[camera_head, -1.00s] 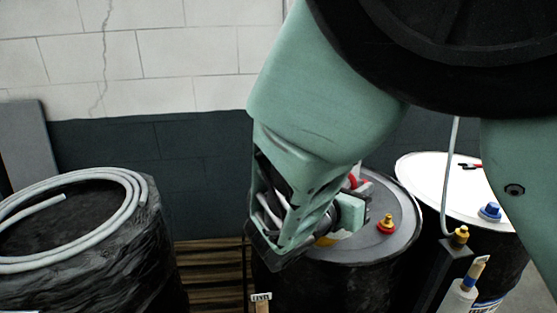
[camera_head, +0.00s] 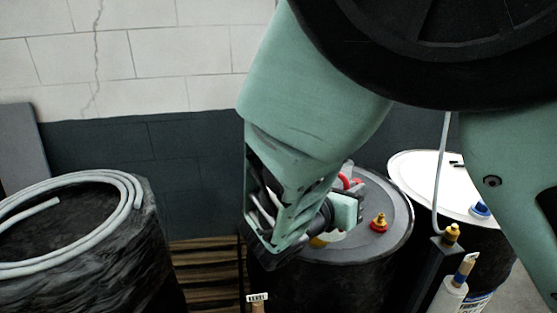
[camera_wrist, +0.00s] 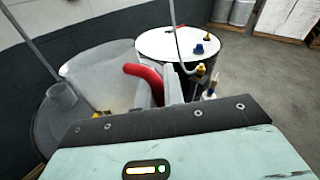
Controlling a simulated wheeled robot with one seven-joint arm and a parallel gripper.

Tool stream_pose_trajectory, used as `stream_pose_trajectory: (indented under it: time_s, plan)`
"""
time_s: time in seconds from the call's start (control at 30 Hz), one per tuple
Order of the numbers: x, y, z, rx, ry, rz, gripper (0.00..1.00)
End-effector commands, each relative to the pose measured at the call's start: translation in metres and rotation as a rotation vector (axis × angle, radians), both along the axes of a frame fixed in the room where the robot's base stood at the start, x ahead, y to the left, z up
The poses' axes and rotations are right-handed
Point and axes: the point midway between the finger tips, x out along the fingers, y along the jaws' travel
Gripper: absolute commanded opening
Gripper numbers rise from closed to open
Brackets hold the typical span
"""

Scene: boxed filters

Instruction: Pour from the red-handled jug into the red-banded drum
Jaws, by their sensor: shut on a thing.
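My gripper (camera_head: 346,207) is over the dark drum with a grey lid (camera_head: 394,232) in the head view. In the wrist view my gripper (camera_wrist: 158,90) is shut on the red handle (camera_wrist: 143,74) of a pale, translucent jug (camera_wrist: 98,72). In the head view my arm hides most of the jug; a bit of its red handle (camera_head: 345,179) shows. The jug is above the grey lid; I cannot tell whether they touch. No red band shows clearly on any drum, and the jug's contents are unclear.
A yellow-and-red cap (camera_head: 379,222) stands on the grey lid. A white-topped drum (camera_head: 425,177) with a blue cap (camera_head: 480,210) is at right. A pale hose (camera_head: 125,190) lies coiled on a dark wrapped drum at left. A thin upright pipe (camera_head: 441,170) rises near the white-topped drum.

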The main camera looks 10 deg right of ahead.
Motion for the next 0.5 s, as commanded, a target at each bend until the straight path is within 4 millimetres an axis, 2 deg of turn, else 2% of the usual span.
stream_pose_trajectory:
  time_s: [0.5]
  plan:
    - [-0.0003, -0.0002, 0.0072, 0.0, 0.07, -0.001, 0.0]
